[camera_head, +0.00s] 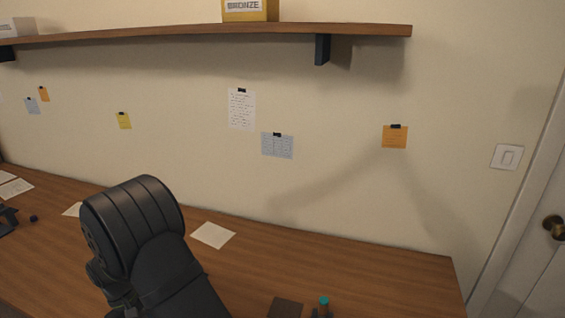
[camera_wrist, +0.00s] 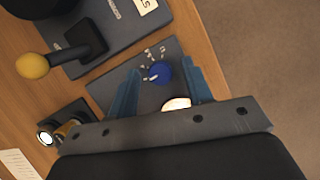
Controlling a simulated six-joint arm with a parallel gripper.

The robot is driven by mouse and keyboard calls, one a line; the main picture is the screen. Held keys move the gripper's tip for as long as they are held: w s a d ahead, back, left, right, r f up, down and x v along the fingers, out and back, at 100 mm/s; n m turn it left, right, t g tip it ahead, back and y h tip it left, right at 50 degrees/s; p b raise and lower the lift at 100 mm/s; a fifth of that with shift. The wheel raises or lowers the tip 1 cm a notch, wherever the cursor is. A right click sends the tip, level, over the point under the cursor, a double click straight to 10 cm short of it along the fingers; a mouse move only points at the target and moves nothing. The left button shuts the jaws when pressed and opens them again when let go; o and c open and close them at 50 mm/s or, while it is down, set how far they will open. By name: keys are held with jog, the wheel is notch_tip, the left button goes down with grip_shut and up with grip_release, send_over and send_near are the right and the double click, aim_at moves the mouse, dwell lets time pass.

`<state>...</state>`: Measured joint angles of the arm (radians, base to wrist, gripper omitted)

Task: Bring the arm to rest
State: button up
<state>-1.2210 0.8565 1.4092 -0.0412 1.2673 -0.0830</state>
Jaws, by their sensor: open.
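My gripper (camera_wrist: 161,66) shows in the wrist view with its two blue fingers spread apart and nothing between them that it grips. Below the fingers is a dark panel with a blue knob (camera_wrist: 159,72) and white marks around it. A pale glowing disc (camera_wrist: 176,104) shows between the fingers near the gripper's body, partly hidden by it. In the head view I cannot make out the gripper's fingers.
The wrist view shows a yellow ball-ended lever (camera_wrist: 33,66), a dark block with small round parts (camera_wrist: 62,125), and bare floor (camera_wrist: 270,50) beyond the desk edge. In the head view, a shelf (camera_head: 180,34) with a BRONZE box (camera_head: 250,12) hangs above the wooden desk (camera_head: 350,265).

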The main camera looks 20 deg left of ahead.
dwell(0.3)
jog(key=v, duration=1.7)
jog(key=x, duration=1.7)
jog(key=m+g, duration=0.1)
jog(key=m, duration=0.2)
jog(key=shift+w, duration=0.1)
jog(key=m, duration=0.2)
jog(key=m+g+y, duration=0.1)
jog(key=m, duration=0.1)
jog(key=shift+w+d+m+y, duration=0.1)
jog(key=shift+d+m+y, duration=0.05)
jog(key=shift+m+y, duration=0.2)
jog(key=m+g+y, duration=0.1)
jog(key=m, duration=0.2)
jog(key=shift+d+m, duration=0.1)
jog(key=shift+m, duration=0.15)
jog(key=m+y, duration=0.2)
jog(key=m, duration=0.2)
jog(key=shift+m, duration=0.4)
jog(key=shift+o, duration=0.4)
